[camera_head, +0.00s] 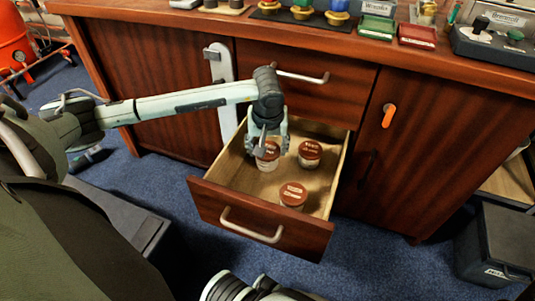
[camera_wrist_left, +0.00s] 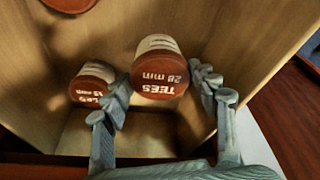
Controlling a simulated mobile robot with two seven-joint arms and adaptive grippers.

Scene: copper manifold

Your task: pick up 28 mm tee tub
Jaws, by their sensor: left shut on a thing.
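The 28 mm tee tub (camera_wrist_left: 160,72) is a small pale tub with a brown lid reading "TEES 28 mm". It stands between the fingers of my left gripper (camera_wrist_left: 163,92) in the left wrist view. In the head view the same tub (camera_head: 268,158) is at the back left of the open drawer, partly hidden by my left gripper (camera_head: 267,143). The gripper is shut on it, reaching down from above. I cannot tell whether the tub is off the drawer floor.
The open drawer (camera_head: 262,215) holds two other brown-lidded tubs, one at the back right (camera_head: 310,153) and one near the front (camera_head: 293,194). The drawer walls stand close around. A closed drawer with a metal handle (camera_head: 302,77) is above; the worktop carries several items.

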